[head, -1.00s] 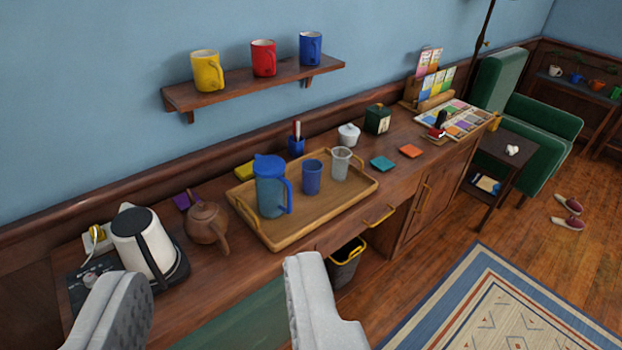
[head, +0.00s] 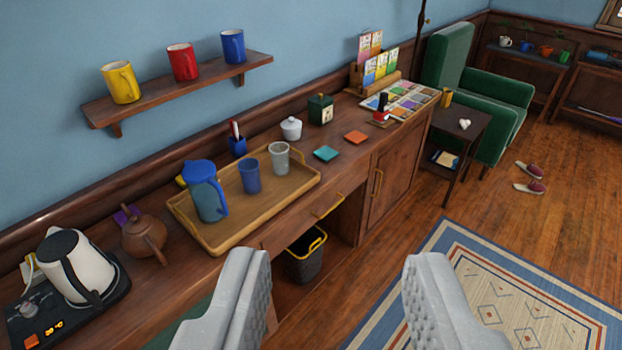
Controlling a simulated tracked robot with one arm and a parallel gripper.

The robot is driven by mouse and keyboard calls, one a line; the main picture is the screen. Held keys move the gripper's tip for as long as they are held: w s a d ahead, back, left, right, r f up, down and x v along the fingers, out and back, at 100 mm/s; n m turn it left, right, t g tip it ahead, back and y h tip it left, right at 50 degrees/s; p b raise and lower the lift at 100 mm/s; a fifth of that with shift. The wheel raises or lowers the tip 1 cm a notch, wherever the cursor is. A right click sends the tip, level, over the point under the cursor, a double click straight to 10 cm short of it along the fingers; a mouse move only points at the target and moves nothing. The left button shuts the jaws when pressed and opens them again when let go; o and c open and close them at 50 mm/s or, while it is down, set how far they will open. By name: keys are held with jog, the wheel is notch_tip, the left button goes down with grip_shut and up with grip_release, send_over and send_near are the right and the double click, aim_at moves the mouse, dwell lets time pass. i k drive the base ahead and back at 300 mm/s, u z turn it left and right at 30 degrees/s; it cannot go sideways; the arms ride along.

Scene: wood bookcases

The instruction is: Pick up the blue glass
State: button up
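The blue glass (head: 250,176) stands upright on a wooden tray (head: 240,232) on the long wooden sideboard. A blue pitcher (head: 207,192) stands to its left and a clear grey glass measuring cup (head: 279,158) to its right, both on the tray. My gripper (head: 335,268) is open and empty, its two grey fingers wide apart at the bottom of the view. It is below and to the right of the tray in the picture, apart from the blue glass.
A brown teapot (head: 143,236) and white kettle (head: 76,265) stand left of the tray. A wall shelf (head: 185,92) holds yellow, red and blue mugs. A dark bin (head: 305,260) sits under the sideboard. Open floor and a rug (head: 500,290) lie to the right.

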aim_at(249, 168)
jog(key=z, duration=0.85)
jog(key=i, duration=2.6)
jog(key=u, duration=2.4)
jog(key=k, duration=0.55)
jog(key=u, duration=0.2)
